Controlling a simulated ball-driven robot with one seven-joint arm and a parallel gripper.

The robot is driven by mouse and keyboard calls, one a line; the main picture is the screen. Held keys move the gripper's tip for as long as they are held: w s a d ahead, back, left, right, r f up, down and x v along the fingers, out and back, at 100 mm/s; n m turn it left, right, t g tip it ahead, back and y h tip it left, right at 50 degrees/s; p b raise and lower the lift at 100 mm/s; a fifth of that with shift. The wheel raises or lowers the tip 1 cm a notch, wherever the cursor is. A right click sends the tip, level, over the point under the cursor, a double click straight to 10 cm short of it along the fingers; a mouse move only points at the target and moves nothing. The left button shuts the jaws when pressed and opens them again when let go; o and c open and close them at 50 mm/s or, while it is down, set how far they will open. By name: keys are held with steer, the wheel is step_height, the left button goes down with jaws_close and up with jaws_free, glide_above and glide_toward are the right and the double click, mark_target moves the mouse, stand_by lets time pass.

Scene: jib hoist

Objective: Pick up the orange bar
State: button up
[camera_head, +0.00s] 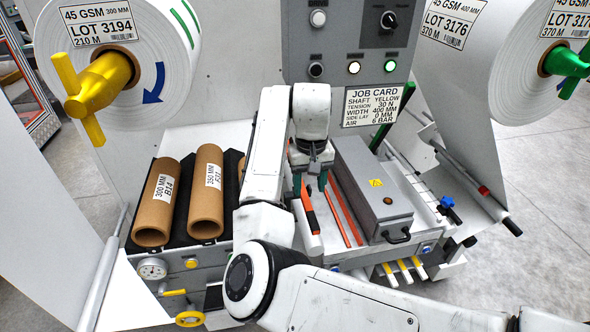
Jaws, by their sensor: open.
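An orange bar (309,214) with a dark part lies on the light worktop, near the middle of the view. My gripper (309,187) points down directly over its far end, with one teal-tipped finger on each side. The fingers are apart. The far end of the bar is partly hidden by the gripper, and I cannot tell whether the fingers touch it.
Thin red-orange strips (345,212) lie just right of the bar, beside a grey box (371,190) with a black handle. A grey control panel (350,45) with a job card stands behind.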

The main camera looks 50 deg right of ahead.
mark_target(309, 209)
steer(key=shift+s+f+p, duration=0.15)
steer(key=shift+f+p, duration=0.3)
steer(key=shift+f, duration=1.5)
steer(key=shift+s+f+p, duration=0.15)
steer(key=shift+f+p, duration=0.3)
steer(key=shift+f, duration=1.45)
steer(key=shift+c, duration=0.5)
jaws_close()
